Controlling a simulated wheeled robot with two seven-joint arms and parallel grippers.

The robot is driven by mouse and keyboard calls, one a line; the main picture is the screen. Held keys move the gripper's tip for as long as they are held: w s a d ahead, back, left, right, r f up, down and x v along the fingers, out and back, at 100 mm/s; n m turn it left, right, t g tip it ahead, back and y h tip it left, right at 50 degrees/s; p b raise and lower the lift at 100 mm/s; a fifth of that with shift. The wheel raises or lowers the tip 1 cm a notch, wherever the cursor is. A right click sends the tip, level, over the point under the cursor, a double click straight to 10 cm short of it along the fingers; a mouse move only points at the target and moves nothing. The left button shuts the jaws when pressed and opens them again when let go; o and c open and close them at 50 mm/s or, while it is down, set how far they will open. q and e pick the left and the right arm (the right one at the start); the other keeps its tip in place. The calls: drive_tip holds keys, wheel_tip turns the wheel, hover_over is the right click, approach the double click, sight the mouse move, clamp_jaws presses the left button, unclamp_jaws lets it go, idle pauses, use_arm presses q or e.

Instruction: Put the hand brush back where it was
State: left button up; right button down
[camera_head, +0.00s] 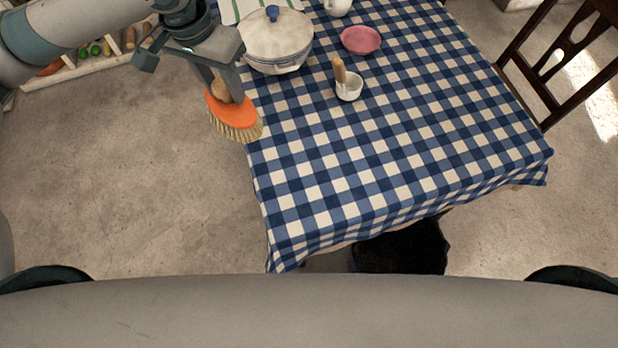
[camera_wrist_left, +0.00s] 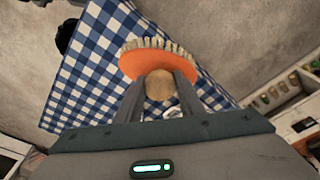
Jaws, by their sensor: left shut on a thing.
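The hand brush (camera_head: 231,116) has an orange body, pale bristles and a round wooden handle. My left gripper (camera_head: 222,88) is shut on its wooden handle and holds it near the table's left edge, with the bristles pointing down. The left wrist view also shows the orange brush (camera_wrist_left: 150,63) beyond my fingers, with the wooden handle (camera_wrist_left: 160,86) between them. Whether the brush touches the tablecloth cannot be told. My right gripper is not in view.
The table with a blue checked cloth (camera_head: 400,150) carries a white lidded pot (camera_head: 277,45), a pink bowl (camera_head: 361,40) and a small white cup with a wooden-handled tool (camera_head: 349,88). A chair (camera_head: 560,70) stands at the right. Bare floor (camera_head: 120,180) lies left of the table.

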use_arm(q)
drive_tip(key=s+d+f+m+g, duration=0.1)
drive_tip(key=s+d+f+m, duration=0.2)
drive_tip(key=d+m, duration=0.4)
drive_tip(key=s+d+f+m+g, duration=0.1)
drive_tip(key=s+d+m, duration=0.3)
drive_tip(key=d+m, duration=0.4)
drive_tip(key=s+d+f+m+g, duration=0.1)
drive_tip(key=s+d+f+m, duration=0.2)
drive_tip(key=d+m, duration=0.5)
drive_tip(key=d+f+p, duration=0.1)
drive_tip(key=d, duration=0.2)
drive_tip(key=shift+s+f, duration=0.3)
drive_tip(key=shift+f, duration=0.05)
drive_tip(key=shift+a, duration=0.15)
drive_tip(key=w+a+f+p, duration=0.3)
drive_tip(key=w+a+f, duration=0.2)
drive_tip(key=a, duration=0.5)
wheel_tip(320, 180, down, 2)
drive_tip(key=shift+w+p, duration=0.3)
drive_tip(key=shift+p, duration=0.1)
drive_tip(key=shift+f, duration=0.1)
drive_tip(key=shift+f+p, duration=0.8)
drive_tip(key=shift+f, duration=1.1)
